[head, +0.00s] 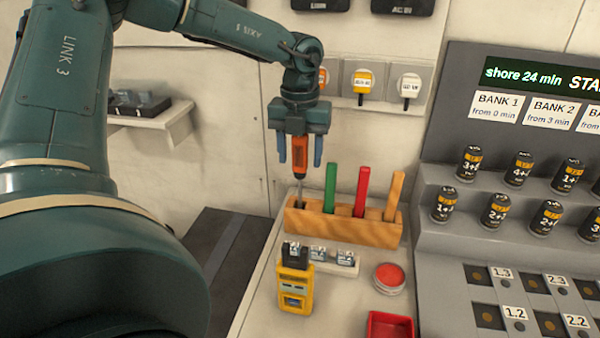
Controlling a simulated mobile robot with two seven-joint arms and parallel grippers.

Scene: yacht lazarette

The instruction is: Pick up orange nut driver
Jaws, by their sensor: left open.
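The orange nut driver (299,156) stands upright at the left end of a wooden block (343,232), its metal shaft going down into the block. My left gripper (300,158) points down from above. Its two blue fingers are open, one on each side of the orange handle. I cannot tell whether either finger touches the handle. My right gripper is not in view.
Green (330,187), red (361,190) and light orange (394,195) handles stand in the same block. A yellow meter (295,285), a round red-topped tin (389,278) and a red tray (390,325) are in front. A battery rack (450,235) stands right.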

